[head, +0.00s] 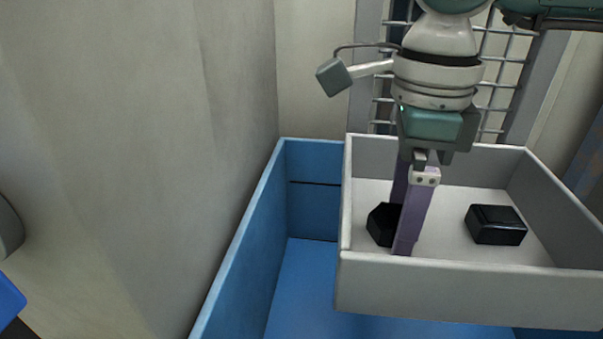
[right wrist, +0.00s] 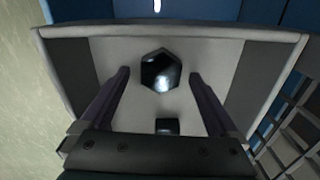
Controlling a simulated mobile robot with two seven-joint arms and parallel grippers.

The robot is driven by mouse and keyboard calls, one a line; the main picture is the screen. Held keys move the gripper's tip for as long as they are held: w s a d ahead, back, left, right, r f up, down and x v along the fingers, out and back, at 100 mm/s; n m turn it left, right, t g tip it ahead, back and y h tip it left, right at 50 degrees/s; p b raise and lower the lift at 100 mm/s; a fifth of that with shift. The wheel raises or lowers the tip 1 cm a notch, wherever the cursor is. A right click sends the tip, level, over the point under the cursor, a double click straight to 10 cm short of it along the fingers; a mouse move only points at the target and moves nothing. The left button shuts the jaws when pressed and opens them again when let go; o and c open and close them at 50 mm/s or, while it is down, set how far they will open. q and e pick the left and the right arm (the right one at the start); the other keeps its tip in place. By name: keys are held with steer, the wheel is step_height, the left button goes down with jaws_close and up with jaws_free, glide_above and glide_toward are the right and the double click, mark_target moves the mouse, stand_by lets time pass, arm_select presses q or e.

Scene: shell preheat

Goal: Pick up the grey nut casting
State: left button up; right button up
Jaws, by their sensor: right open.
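A dark, nearly black six-sided piece, the nut casting by its shape (head: 382,224), lies on the floor of a light grey tray (head: 440,285). In the head view the purple fingers hide its right side. In the right wrist view the nut casting (right wrist: 160,70) shows whole, in line with the gap between the fingertips. My right gripper (head: 402,250) points down into the tray, open, with nothing held. In the right wrist view its fingers (right wrist: 160,73) stand apart on either side of the nut; contact cannot be told. My left gripper is not in view.
A dark rectangular block (head: 496,225) lies to the right in the same tray; it also shows in the right wrist view (right wrist: 167,127). The tray sits over a larger blue bin (head: 312,205), whose left part is empty. A wire grid (head: 500,75) stands behind.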

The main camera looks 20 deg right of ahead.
steer(key=shift+r, duration=0.1)
steer(key=shift+c, duration=0.3)
jaws_close()
stand_by(0.4)
